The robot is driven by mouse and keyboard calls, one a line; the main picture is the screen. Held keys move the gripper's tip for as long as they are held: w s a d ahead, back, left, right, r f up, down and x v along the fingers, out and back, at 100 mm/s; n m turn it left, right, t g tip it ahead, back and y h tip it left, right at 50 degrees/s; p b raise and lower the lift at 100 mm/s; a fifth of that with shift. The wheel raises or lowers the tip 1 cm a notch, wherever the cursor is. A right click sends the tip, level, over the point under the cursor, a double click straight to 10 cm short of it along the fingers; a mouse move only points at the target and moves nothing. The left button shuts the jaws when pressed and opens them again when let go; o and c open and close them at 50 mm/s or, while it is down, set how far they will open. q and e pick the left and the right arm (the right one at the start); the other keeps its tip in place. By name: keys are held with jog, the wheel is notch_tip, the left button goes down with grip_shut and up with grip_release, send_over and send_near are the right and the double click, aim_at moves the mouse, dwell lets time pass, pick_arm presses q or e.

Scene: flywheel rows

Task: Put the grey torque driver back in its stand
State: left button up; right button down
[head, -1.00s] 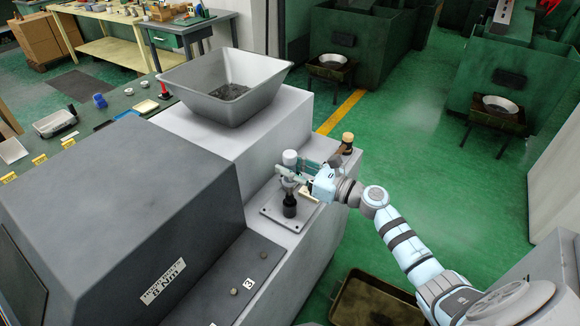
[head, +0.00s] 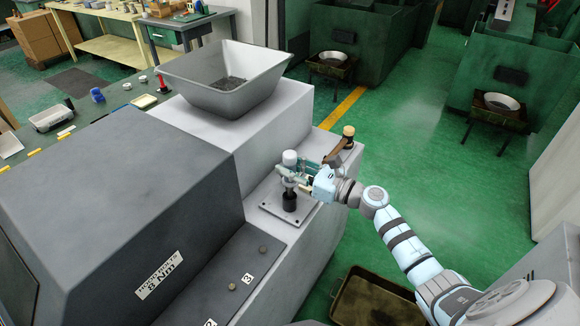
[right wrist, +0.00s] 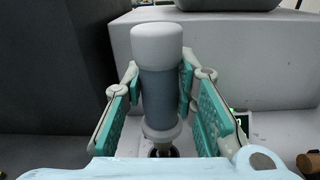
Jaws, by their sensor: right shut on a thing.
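The torque driver (head: 290,160) has a grey body and a white cap. My right gripper (head: 309,180) is shut on its body and holds it upright. The right wrist view shows the driver (right wrist: 160,85) between both teal fingers, with a dark part just under its lower collar. The stand (head: 303,213) is a grey square plate with a black upright holder (head: 289,201), and the driver is directly above that holder. My fingers partly hide the join, so I cannot tell whether the driver touches the holder. My left gripper is not in view.
The stand sits on the machine's light grey ledge, beside a hopper (head: 190,90) and a dark housing (head: 130,190). A brown-handled item with a tan top (head: 348,131) stands behind my gripper. A tray (head: 345,300) lies on the floor.

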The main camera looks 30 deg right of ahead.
jog(key=shift+f+b, duration=1.1)
jog(key=shift+f, duration=0.15)
jog(key=c, duration=1.2)
grip_release()
jog(key=v, duration=1.2)
